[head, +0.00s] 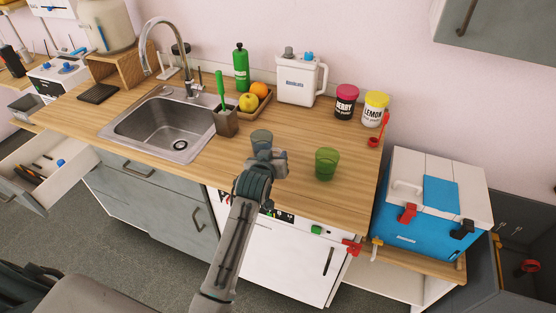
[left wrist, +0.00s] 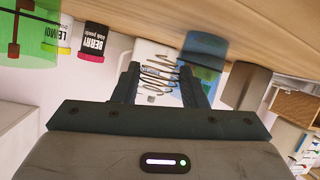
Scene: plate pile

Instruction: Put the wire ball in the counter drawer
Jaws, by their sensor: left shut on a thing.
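The wire ball (left wrist: 160,75), a loose coil of dark wire, sits between the two fingers of my left gripper (left wrist: 163,82) in the left wrist view. The gripper is shut on it. In the head view my left gripper (head: 264,158) is above the front part of the wooden counter, and the ball is hidden behind it. An open white drawer (head: 22,158) sticks out below the counter at the far left, with tools and a small blue thing inside. My right gripper is not in view.
A blue-grey cup (head: 261,137) stands just behind my left gripper, and a green cup (head: 327,164) stands to its right. A sink (head: 165,130) with a tall faucet and a brush holder (head: 226,123) lie to the left. A blue cooler (head: 420,208) is at right.

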